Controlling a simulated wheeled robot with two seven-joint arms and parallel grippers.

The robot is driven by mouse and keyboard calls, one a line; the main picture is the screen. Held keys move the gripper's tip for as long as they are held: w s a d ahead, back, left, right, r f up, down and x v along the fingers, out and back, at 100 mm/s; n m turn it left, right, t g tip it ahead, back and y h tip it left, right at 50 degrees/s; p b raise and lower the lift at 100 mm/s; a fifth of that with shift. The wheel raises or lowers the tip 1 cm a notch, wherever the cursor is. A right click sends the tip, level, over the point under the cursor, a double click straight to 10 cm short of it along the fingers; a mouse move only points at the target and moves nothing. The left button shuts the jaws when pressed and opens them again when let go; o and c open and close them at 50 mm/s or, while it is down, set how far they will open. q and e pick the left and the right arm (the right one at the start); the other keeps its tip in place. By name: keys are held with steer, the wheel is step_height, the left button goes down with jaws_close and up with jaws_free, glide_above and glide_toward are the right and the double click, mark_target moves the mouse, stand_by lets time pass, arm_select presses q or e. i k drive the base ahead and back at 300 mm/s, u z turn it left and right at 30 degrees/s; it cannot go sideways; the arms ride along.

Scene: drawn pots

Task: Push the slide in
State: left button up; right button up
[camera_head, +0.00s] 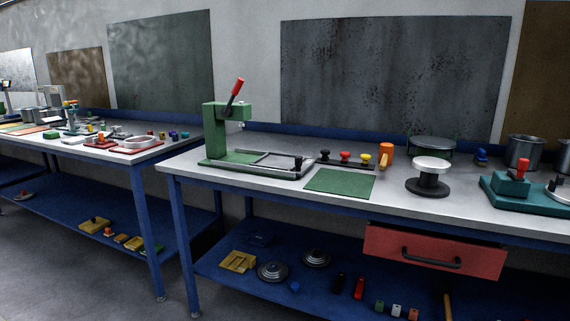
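A green press (224,135) with a red-tipped lever (236,88) stands near the left end of the nearer bench. A flat grey frame-like slide (280,162) reaches out from the press base to the right. A small dark upright knob (298,164) stands at its right end. The slide sticks out well beyond the press column. Neither of my grippers is in view, and nothing touches the slide.
A green mat (341,181) lies right of the slide. Behind it is a dark rail with black, red and yellow knobs (345,157). A white-topped round stand (430,175) is farther right. A red drawer (435,252) hangs under the bench (400,205).

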mark_target(298, 165)
steer(key=u, duration=0.25)
steer(key=k, duration=0.8)
steer(key=z, duration=1.45)
steer(key=i, duration=1.5)
steer(key=u, duration=1.1)
steer(key=i, duration=0.9)
steer(key=u, duration=0.95)
